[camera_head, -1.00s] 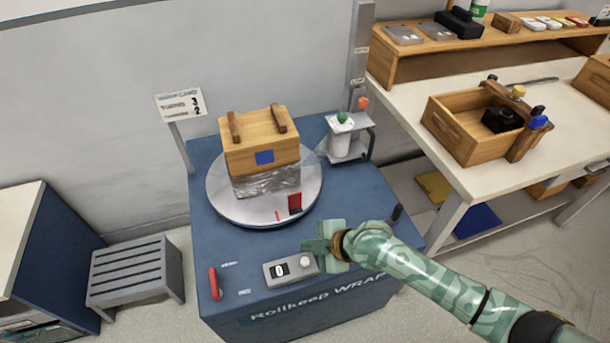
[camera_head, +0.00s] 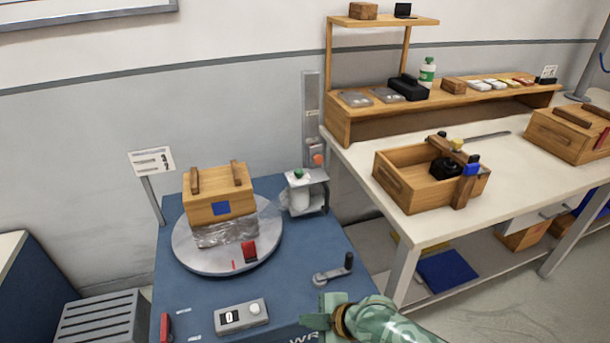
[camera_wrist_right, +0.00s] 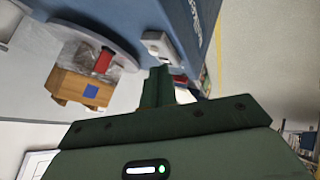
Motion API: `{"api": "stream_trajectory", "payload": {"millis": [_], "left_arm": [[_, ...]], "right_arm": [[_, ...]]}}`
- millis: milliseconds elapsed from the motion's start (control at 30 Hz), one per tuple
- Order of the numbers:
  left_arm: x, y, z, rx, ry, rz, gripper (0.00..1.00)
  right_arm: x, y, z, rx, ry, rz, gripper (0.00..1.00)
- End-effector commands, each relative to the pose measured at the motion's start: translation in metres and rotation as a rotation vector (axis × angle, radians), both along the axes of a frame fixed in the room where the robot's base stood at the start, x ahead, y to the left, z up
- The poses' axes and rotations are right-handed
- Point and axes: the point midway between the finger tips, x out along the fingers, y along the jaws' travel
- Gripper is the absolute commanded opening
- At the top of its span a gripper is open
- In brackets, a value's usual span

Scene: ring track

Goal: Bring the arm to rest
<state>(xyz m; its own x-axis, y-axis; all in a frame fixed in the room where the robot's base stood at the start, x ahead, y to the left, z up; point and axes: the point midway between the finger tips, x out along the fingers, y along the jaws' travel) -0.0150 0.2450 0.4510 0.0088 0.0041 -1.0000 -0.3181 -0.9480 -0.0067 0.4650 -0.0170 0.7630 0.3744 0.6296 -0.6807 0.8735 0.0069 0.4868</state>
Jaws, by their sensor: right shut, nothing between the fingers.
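My right gripper (camera_head: 318,318) is at the bottom of the head view, just off the front right edge of the blue wrapping machine (camera_head: 190,292). It is shut and empty. In the right wrist view its green fingers (camera_wrist_right: 157,88) are together, with nothing held. Near it on the machine top are a grey counter box (camera_head: 241,316) with a knob and a crank handle (camera_head: 334,270); the gripper looks apart from both. A wooden crate (camera_head: 218,200), wrapped in film at its lower part, sits on the round turntable (camera_head: 190,262). My left gripper does not show.
A white workbench (camera_head: 375,168) stands at right with an open wooden box (camera_head: 410,186) and a wooden shelf (camera_head: 345,125). A grey slatted stool (camera_head: 100,320) is at lower left. A sign (camera_head: 152,162) and a film roll post (camera_head: 310,110) rise behind the machine.

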Motion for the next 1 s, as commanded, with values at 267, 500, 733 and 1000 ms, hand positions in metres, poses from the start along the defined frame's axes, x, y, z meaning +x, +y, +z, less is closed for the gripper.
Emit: {"api": "stream_trajectory", "payload": {"millis": [267,500,733,1000], "left_arm": [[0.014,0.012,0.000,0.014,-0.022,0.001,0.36],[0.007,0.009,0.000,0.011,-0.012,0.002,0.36],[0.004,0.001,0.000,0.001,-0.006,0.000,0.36],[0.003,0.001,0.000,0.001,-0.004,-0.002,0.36]], "right_arm": [[0.035,-0.028,-0.009,0.054,0.028,-0.228,0.00],[0.058,-0.091,-0.057,0.103,0.091,-0.558,0.00],[-0.001,-0.166,-0.158,0.101,0.242,-0.898,0.00],[-0.202,-0.234,-0.281,-0.032,0.512,-1.215,0.00]]}}
